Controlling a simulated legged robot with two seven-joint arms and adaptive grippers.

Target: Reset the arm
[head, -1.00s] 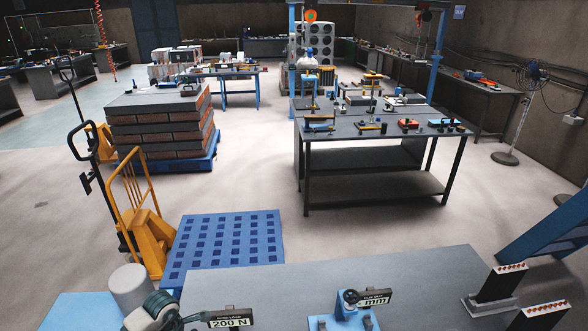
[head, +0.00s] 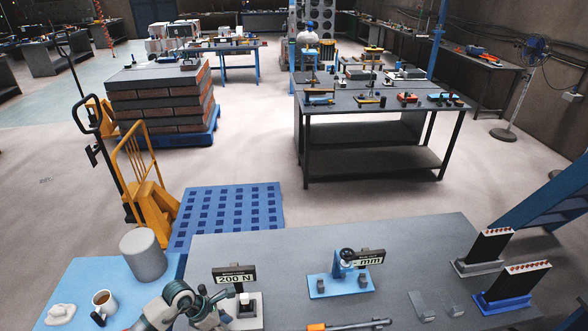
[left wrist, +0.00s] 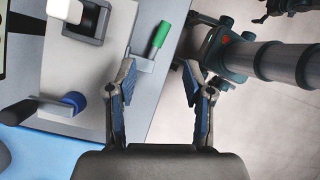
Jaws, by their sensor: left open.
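My left arm comes in at the lower left of the head view. Its gripper (head: 218,304) is over the front left of the grey table (head: 290,253), beside the black and white fixture with the "200 N" sign (head: 234,278). In the left wrist view my left gripper (left wrist: 158,80) has its two fingers wide apart with nothing between them. A green-handled part (left wrist: 160,38) lies beyond the fingertips on a plate, apart from them. My right gripper is not seen.
A blue fixture with the "mm" sign (head: 340,280) stands mid-table. An orange-handled tool (head: 350,325) lies at the front edge. Two dark upright racks (head: 487,247) stand at the right. A mug (head: 104,303) and a grey cylinder (head: 143,254) are at the left.

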